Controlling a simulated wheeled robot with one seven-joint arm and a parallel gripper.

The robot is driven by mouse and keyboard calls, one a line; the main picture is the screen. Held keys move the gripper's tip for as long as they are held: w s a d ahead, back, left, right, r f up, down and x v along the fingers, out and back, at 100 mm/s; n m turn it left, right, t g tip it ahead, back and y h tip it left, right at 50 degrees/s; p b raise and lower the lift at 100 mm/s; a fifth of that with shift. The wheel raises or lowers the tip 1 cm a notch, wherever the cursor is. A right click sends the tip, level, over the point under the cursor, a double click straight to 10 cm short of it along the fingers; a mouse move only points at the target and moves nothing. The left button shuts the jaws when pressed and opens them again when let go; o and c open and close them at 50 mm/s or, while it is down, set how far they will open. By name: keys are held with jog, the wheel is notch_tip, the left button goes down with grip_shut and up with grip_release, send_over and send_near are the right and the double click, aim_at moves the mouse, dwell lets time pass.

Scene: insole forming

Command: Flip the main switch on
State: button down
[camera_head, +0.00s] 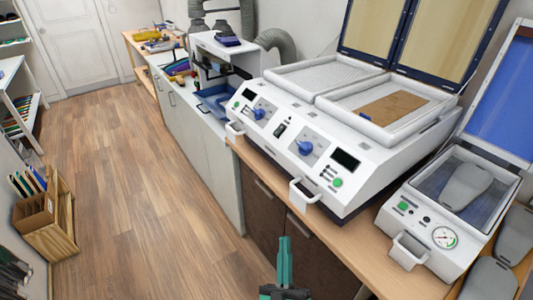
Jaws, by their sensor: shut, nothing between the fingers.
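A white two-bay forming machine (345,195) stands on the wooden counter, its front panel facing the aisle. A small black switch (280,130) sits in the middle of that panel, between two blue knobs. It may be the main switch; its position is too small to tell. The left blue knob (259,113) and right blue knob (305,147) sit on grey dials. Both panel displays are dark. My gripper (285,246) is at the bottom centre, its teal fingers shut and empty, in front of the cabinet and apart from the machine.
White handles (303,196) stick out from the machine's front. A smaller white press (425,228) with a gauge and grey insoles (466,186) stands at the right. A wooden crate (47,225) stands at the left. The wood floor (150,170) between is clear.

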aim_at(279, 130)
jog(key=w+a+r+m+g+h, duration=0.3)
jog(key=w+a+r+m+h, duration=0.1)
jog(key=w+r+m+h, duration=1)
jog(key=w+a+r+m+g+h, duration=0.2)
jog(key=w+a+m+g+h, duration=0.1)
jog(key=w+a+g, duration=0.5)
jog(key=shift+a+g+h, duration=0.4)
jog(key=shift+a+h, duration=0.1)
jog(key=shift+a, duration=1.05)
jog(key=shift+r, duration=0.1)
jog(key=shift+w, duration=0.1)
jog(key=shift+w+d+r, duration=0.1)
jog(key=shift+w+d, duration=1.05)
jog(key=shift+d, duration=0.45)
jog(key=shift+w+d+f, duration=0.1)
jog(key=shift+w+d, duration=1.05)
jog(key=shift+d, duration=0.4)
jog(key=shift+w+d+r, duration=0.1)
jog(key=shift+w+d, duration=1.05)
jog(key=shift+d, duration=0.45)
